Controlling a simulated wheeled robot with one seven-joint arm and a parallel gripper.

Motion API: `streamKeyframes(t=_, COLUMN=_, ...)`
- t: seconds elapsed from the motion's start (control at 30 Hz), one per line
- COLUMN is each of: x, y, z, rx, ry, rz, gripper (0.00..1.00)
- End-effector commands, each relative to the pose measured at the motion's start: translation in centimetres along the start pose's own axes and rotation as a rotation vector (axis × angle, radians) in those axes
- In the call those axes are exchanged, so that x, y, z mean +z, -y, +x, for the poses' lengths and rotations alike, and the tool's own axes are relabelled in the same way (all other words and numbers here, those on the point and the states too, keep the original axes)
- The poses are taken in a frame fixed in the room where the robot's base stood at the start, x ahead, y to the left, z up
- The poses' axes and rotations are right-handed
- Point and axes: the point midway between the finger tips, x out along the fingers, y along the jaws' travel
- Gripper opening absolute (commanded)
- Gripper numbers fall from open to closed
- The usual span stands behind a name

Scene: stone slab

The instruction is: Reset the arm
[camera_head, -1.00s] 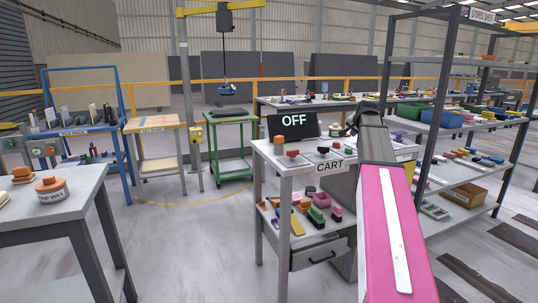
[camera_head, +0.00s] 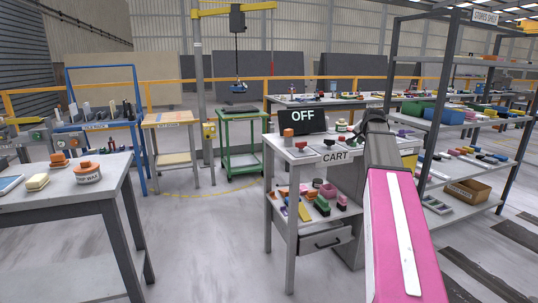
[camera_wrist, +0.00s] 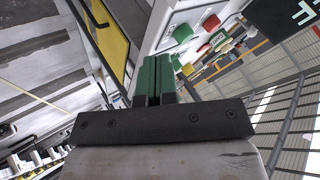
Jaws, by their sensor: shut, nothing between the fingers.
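My gripper (camera_wrist: 153,78) shows its two green fingers pressed together in the wrist view, shut and empty. In the head view my pink arm reaches forward at the right, and its dark wrist end hangs by the right side of the cart (camera_head: 337,156). The fingertips cannot be made out there. The wrist view is tilted, with the cart's edge and several small coloured things beyond the fingers.
The cart carries a dark screen reading OFF (camera_head: 303,120) and an orange block (camera_head: 288,133). A storage shelf (camera_head: 470,120) stands close at right. Floor between table and cart is clear.

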Motion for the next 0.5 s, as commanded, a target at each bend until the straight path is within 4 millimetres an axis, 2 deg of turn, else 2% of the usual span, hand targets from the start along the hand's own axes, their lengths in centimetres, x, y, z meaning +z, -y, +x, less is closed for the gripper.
streamKeyframes(t=0.27, x=5.8, y=-1.7, z=2.5, rx=0.038, ry=0.068, rz=-0.071, gripper=0.00)
streamKeyframes(t=0.37, x=8.6, y=-2.5, z=3.5, rx=0.054, ry=0.101, rz=-0.107, gripper=0.00)
streamKeyframes(t=0.47, x=12.4, y=-3.6, z=4.8, rx=0.076, ry=0.146, rz=-0.154, gripper=0.00)
streamKeyframes(t=0.5, x=14.2, y=-4.2, z=5.3, rx=0.086, ry=0.169, rz=-0.179, gripper=0.00)
